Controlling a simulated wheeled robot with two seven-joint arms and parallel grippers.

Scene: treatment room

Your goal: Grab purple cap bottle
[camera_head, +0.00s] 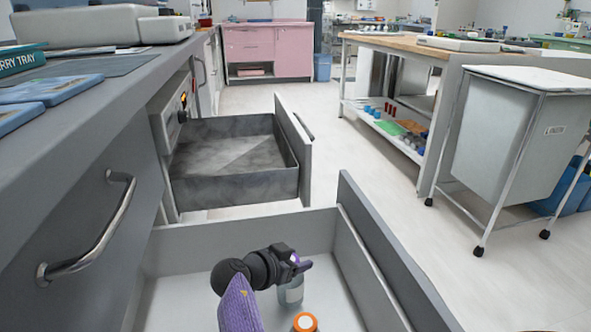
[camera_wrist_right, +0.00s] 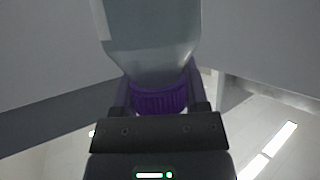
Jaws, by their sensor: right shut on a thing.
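The purple cap bottle (camera_head: 291,291) is in the open white-bottomed drawer (camera_head: 190,236) at the front of the head view. My right gripper (camera_head: 298,264) is shut on it at its cap. In the right wrist view the ribbed purple cap (camera_wrist_right: 160,98) sits between the fingers of my right gripper (camera_wrist_right: 160,108), with the clear bottle body (camera_wrist_right: 150,40) beyond. Whether the bottle touches the drawer floor is hard to tell. My left gripper is not in view.
An orange-capped bottle (camera_head: 305,322) stands in the same drawer, just in front of the gripper. A second open drawer (camera_head: 232,180), grey and empty, is farther back. A grey counter (camera_head: 95,90) runs along the left. A wheeled cart (camera_head: 500,140) stands at right, with clear floor between.

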